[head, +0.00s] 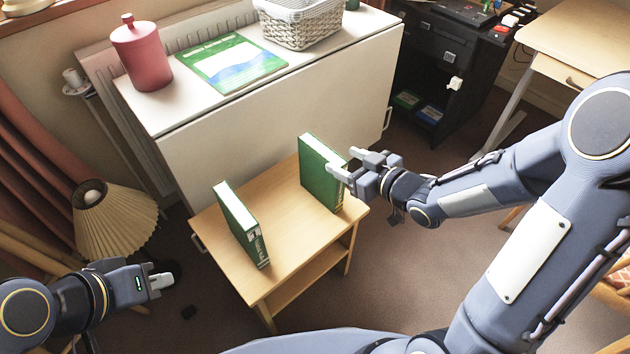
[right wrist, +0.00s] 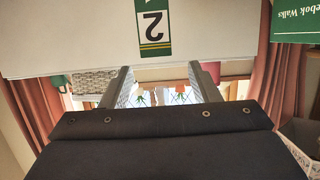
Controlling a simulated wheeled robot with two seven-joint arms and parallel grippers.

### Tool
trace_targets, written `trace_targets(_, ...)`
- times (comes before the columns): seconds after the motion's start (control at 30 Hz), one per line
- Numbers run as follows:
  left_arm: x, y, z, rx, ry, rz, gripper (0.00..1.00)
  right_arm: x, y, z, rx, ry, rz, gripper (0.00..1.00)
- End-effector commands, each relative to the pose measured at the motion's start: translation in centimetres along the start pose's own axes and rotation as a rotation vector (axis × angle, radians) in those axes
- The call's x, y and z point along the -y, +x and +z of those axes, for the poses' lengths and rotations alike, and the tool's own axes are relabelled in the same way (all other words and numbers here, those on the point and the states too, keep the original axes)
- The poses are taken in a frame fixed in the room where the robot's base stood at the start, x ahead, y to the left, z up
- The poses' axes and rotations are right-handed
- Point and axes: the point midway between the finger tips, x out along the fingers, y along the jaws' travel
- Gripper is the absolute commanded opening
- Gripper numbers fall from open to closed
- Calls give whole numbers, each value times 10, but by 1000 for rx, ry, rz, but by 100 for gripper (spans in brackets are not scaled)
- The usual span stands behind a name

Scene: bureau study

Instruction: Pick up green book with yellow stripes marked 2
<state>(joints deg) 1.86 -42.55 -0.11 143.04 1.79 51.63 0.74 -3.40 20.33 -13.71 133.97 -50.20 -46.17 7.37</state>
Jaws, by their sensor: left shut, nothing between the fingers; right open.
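A green book (head: 319,180) stands upright on the right side of a small wooden table in the head view. In the right wrist view, a narrow green spine with yellow stripes marked 2 (right wrist: 152,28) appears inverted, across the span between my two fingers. It appears to be this right-hand book. My right gripper (head: 345,164) is open at the book's right end, near its top; whether it touches is unclear. A second green book (head: 238,222) stands upright to the left. My left gripper (head: 163,282) is shut and empty, left of the table.
The small wooden table (head: 275,203) has clear space between the books. Behind it is a white desk (head: 275,105) with a red jar (head: 141,55), a flat green-and-blue book (head: 231,62) and a basket (head: 300,22). A pleated lamp (head: 113,218) stands at left.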

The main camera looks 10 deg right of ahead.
Motion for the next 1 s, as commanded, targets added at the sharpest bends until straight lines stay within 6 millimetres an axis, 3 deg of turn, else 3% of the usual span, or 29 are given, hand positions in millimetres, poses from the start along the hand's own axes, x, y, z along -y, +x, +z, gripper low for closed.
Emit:
trace_targets(0.53,8,17,8,0,0,0,0,-1,69,7,-3,-4,-3,55)
trace_targets(0.87,8,17,8,0,0,0,0,-2,75,5,-3,-2,0,55)
trace_targets(1.0,8,17,8,0,0,0,0,-2,75,5,-3,-2,0,37)
